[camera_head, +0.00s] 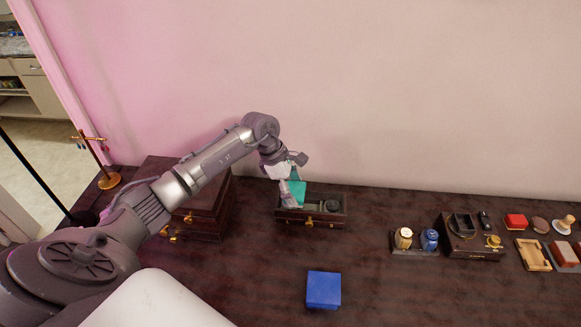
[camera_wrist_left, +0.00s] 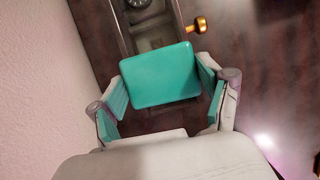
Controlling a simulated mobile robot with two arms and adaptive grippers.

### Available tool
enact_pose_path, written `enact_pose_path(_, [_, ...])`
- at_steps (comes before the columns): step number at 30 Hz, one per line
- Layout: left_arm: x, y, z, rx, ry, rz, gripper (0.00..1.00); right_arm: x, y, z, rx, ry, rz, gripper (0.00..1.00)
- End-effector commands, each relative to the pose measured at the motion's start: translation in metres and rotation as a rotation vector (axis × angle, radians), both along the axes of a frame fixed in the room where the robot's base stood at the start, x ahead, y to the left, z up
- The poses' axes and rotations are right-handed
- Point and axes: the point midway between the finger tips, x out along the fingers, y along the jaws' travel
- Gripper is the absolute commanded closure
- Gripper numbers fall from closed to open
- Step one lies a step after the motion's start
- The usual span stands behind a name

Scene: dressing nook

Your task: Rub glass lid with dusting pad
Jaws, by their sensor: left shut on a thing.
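A teal dusting pad (camera_head: 299,188) is held in my left gripper (camera_head: 291,190), whose jaws are shut on it. The pad also shows in the left wrist view (camera_wrist_left: 160,76), flat and rectangular between the two fingers. The pad is over the left part of a small dark wooden case at the back of the table. The case's glass lid (camera_head: 324,199) shows dimly, with a round dark item beneath it; the lid also shows in the left wrist view (camera_wrist_left: 150,36). I cannot tell whether the pad touches the glass. My right gripper is out of view.
A larger wooden box (camera_head: 208,212) stands left of the case, beneath my left arm. A blue box (camera_head: 323,289) lies in front. Bottles (camera_head: 429,239) and a small drawer box (camera_head: 468,243) stand to the right. The wall is close behind. Table between is clear.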

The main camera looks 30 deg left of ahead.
Motion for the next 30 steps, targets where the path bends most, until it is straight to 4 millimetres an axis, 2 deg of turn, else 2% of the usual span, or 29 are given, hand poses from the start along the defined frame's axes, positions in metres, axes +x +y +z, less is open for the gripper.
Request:
enact_pose_path(1, [0.002, 0.002, 0.017, 0.001, -0.009, 0.003, 0.55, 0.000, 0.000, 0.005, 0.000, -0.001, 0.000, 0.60])
enact_pose_path(18, [0.001, 0.014, 0.066, -0.001, -0.007, 0.014, 0.55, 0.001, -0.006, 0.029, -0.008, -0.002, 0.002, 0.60])
enact_pose_path(30, [0.000, 0.015, 0.071, -0.001, -0.007, 0.015, 0.55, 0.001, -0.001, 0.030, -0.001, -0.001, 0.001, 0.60])
